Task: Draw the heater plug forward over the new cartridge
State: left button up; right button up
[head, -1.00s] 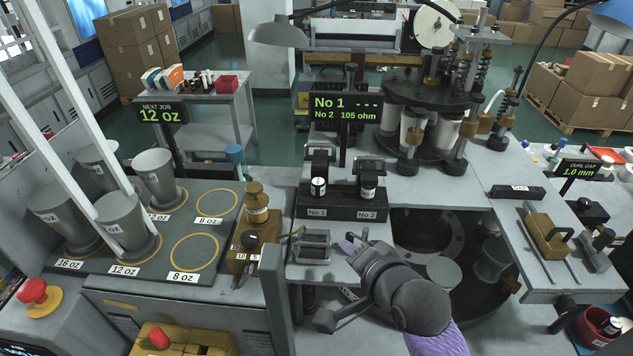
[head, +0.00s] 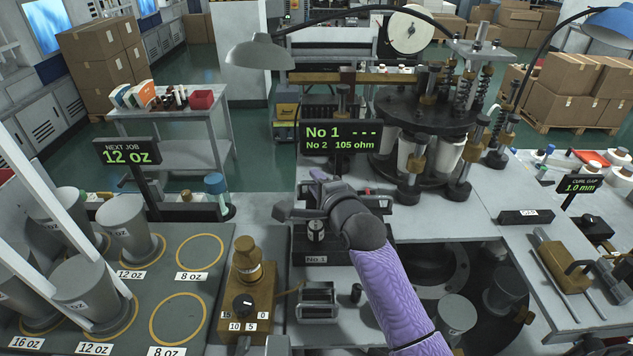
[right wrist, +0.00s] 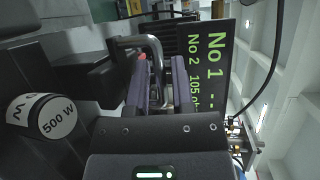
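The heater station has a dark No 1 base (head: 316,260), where a white-and-black cartridge (head: 315,231) stands upright. A 500 W label shows on the cartridge (right wrist: 42,117) in the right wrist view. My right gripper (head: 319,176) reaches over the No 1 plug, behind the cartridge, and hides much of it. In the right wrist view, the purple fingers (right wrist: 159,85) lie on either side of the plug's metal loop handle (right wrist: 153,52). Whether they press on it cannot be made out. My arm covers most of the No 2 spot. My left gripper is out of view.
The display (head: 341,138) behind the station reads No 1 "---" and No 2 105 ohm. A brass dial unit (head: 248,290) stands to the left, and a small grey cradle (head: 318,302) in front. The dark turret (head: 425,125) stands at the back right.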

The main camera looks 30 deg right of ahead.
jog(key=shift+w, duration=0.15)
grip_shut()
dwell(1.4)
